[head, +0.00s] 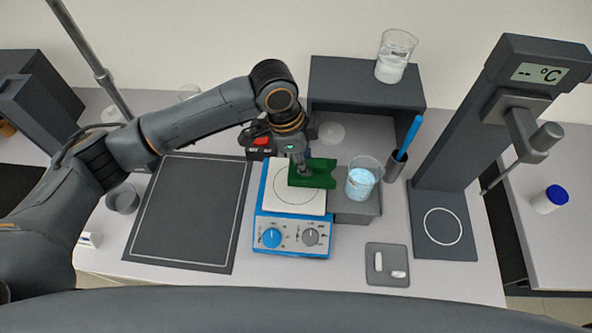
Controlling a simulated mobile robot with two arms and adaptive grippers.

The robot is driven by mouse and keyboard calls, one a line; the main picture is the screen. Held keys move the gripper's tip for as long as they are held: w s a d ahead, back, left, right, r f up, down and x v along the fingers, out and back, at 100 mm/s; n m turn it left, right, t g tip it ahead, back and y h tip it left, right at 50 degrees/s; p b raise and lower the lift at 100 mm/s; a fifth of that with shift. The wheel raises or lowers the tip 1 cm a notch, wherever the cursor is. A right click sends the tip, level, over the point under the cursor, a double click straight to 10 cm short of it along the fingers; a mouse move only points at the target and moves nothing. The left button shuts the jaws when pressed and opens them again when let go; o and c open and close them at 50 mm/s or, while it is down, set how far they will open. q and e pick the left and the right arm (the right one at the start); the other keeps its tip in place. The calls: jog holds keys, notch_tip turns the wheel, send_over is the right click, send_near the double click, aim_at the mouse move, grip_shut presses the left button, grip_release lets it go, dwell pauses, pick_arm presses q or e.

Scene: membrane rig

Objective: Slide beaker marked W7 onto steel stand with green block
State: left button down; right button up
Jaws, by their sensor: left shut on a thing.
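My left gripper (302,168) reaches in from the left, above the white plate of the blue stirrer, shut on a green block (319,177). A glass beaker with light blue liquid (362,181) stands upright just right of the block. I cannot tell whether block and beaker touch. The beaker appears to be on the grey steel stand (357,214), which sits against the right side of the stirrer. No W7 marking can be read. My right gripper is not in view.
The stirrer (292,236) has two knobs in front. A dark shelf (345,85) behind carries another beaker (394,60). A holder with a blue stick (408,138) is close right of the beaker. A dark mat (190,210) lies left, bare. A thermometer column (455,130) stands right.

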pick_arm(q)
jog(key=shift+d+r+v, duration=0.1)
jog(key=shift+d+v, duration=0.15)
jog(key=shift+v, duration=0.9)
jog(key=shift+d+r+v, duration=0.1)
jog(key=shift+d+v, duration=0.2)
jog(key=shift+v, duration=0.8)
jog(key=shift+d+v, duration=0.25)
jog(key=shift+v, duration=0.9)
jog(key=shift+f, duration=0.1)
